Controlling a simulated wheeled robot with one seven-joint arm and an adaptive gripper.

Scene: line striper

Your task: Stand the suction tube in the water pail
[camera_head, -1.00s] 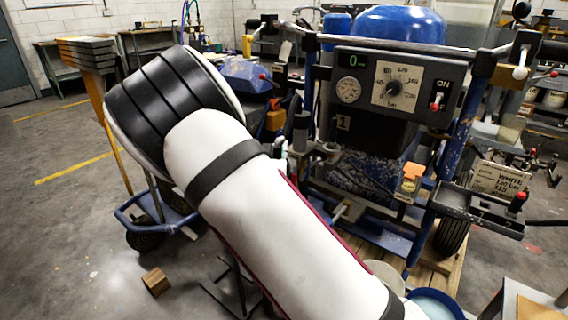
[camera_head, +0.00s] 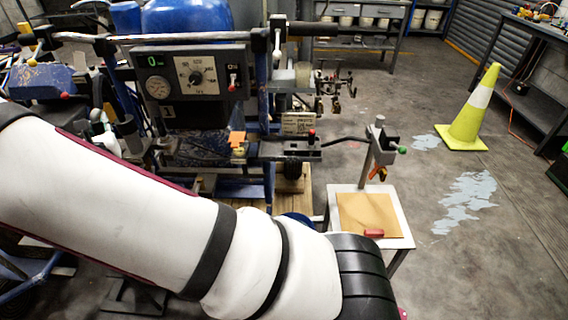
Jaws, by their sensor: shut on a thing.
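My arm's white and black links cross the lower left and middle of the head view. My gripper is out of view, so its grip cannot be seen. A small strip of blue rim, which looks like the water pail (camera_head: 297,217), shows just above my arm, below the striper. The rest of the pail is hidden behind my arm. I cannot make out the suction tube. The line striper (camera_head: 190,120) stands at the upper left, with its control panel, gauge, dial and blue tank.
A small white table (camera_head: 408,238) with a brown board and a red object stands right of my arm, a post with a green knob at its back. A yellow cone (camera_head: 474,112) stands on the right. Floor between them is open, with pale patches. A bench (camera_head: 356,26) stands behind.

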